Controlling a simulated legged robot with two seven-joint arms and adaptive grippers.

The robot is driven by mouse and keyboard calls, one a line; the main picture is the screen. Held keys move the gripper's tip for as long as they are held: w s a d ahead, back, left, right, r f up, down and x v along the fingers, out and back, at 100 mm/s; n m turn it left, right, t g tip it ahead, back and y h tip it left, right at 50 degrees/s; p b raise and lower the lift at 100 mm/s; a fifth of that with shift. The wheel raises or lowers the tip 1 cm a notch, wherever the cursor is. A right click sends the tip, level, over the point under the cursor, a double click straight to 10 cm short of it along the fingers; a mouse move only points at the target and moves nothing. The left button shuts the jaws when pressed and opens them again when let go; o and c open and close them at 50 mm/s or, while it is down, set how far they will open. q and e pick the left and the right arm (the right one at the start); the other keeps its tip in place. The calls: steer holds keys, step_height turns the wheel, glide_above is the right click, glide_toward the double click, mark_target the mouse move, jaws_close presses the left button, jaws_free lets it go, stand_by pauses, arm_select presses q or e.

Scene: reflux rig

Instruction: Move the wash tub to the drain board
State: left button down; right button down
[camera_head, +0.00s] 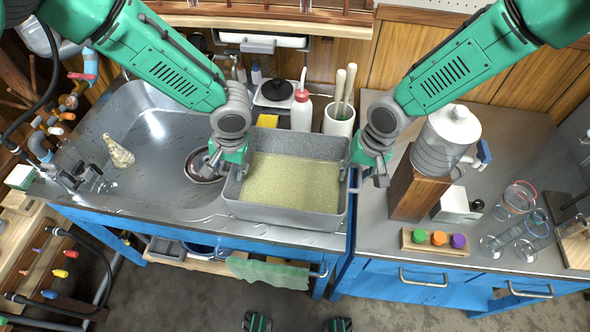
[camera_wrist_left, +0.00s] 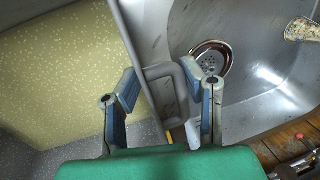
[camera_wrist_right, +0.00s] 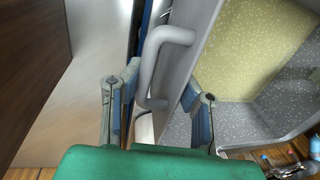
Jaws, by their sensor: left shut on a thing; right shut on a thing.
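The wash tub (camera_head: 285,216) is a grey speckled rectangular tub with yellowish, flecked contents, right of the sink bowl in the head view. It looks level. My left gripper (camera_head: 228,158) is shut on its left handle, which shows between the fingers in the left wrist view (camera_wrist_left: 165,72). My right gripper (camera_head: 372,165) is shut on its right handle, seen in the right wrist view (camera_wrist_right: 150,65). The flat steel beside the bowl, apparently the drain board (camera_head: 285,238), is mostly hidden beneath the tub. I cannot tell whether the tub touches it.
The sink bowl (camera_head: 150,125) lies left, with a round drain dish (camera_head: 203,165) near the tub. A wash bottle (camera_head: 301,108) and white brush pot (camera_head: 339,120) stand behind. The right steel bench (camera_head: 385,228) holds a wooden block (camera_head: 415,193) and glassware. A green cloth (camera_head: 268,272) hangs in front.

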arm_select(q)
steer(key=c, duration=1)
jaws_free()
steer(key=shift+a+f, duration=0.1)
steer(key=shift+a, duration=0.3)
arm_select(e)
steer(key=c, duration=1.2)
jaws_free()
steer(key=shift+d+f, duration=0.1)
steer(key=shift+d, duration=0.25)
arm_select(q)
steer(key=shift+d, duration=0.15)
arm_select(e)
steer(key=shift+a, duration=0.1)
arm_select(q)
steer(key=shift+d, duration=0.1)
steer(key=shift+r, duration=0.5)
arm_select(e)
steer(key=shift+a, duration=0.1)
arm_select(q)
steer(key=v, duration=1.1)
arm_select(e)
step_height(320, 180, up, 12)
steer(key=d, duration=0.2)
arm_select(q)
steer(key=shift+s+d, duration=0.1)
arm_select(e)
steer(key=shift+f, duration=0.1)
